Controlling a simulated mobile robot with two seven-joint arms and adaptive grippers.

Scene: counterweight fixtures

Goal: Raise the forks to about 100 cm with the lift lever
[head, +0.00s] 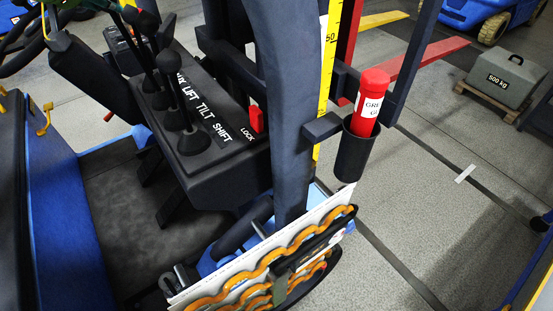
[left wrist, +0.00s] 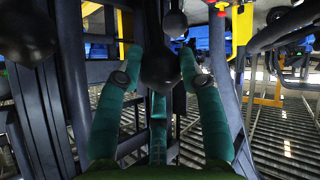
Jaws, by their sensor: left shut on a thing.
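The lever panel (head: 215,120) in the head view reads LIFT, TILT and SHIFT, with a partly hidden label before them. Black-knobbed levers rise from it; the nearest knob (head: 168,63) is free. A yellow height scale (head: 327,60) shows 50. A red fork-like bar (head: 440,56) and a yellow one (head: 384,19) extend behind the mast. My right gripper is not seen.
A dark pillar (head: 283,90) stands right of the panel. A red lock switch (head: 257,119) sits beside LOCK. A red tube (head: 372,95) stands in a black holder (head: 356,155). A 500 kg block (head: 507,80) rests on a pallet at right. Other knobs crowd the gripper, including one (left wrist: 175,22) just beyond.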

